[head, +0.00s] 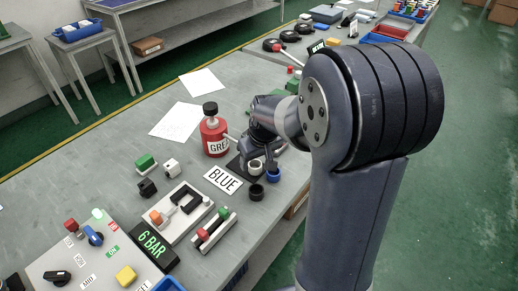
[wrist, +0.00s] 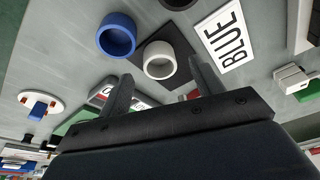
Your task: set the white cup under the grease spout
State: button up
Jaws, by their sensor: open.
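My gripper (head: 266,150) is over the table by the cups, partly hidden by my arm. In the wrist view my gripper (wrist: 160,70) is open, with the white cup (wrist: 159,60) seen between its fingertips; contact cannot be told. The blue cup (wrist: 116,35) is just left of it.
A BLUE sign (head: 223,179) lies left of the cups. Small blocks (head: 146,163), a white fixture (head: 180,212) and a 6 BAR display (head: 153,246) are nearer. White sheets (head: 176,120) lie beyond the can. Bare table shows around the can.

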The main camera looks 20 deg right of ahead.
aim_at(255, 167)
jog(key=shift+x, duration=1.15)
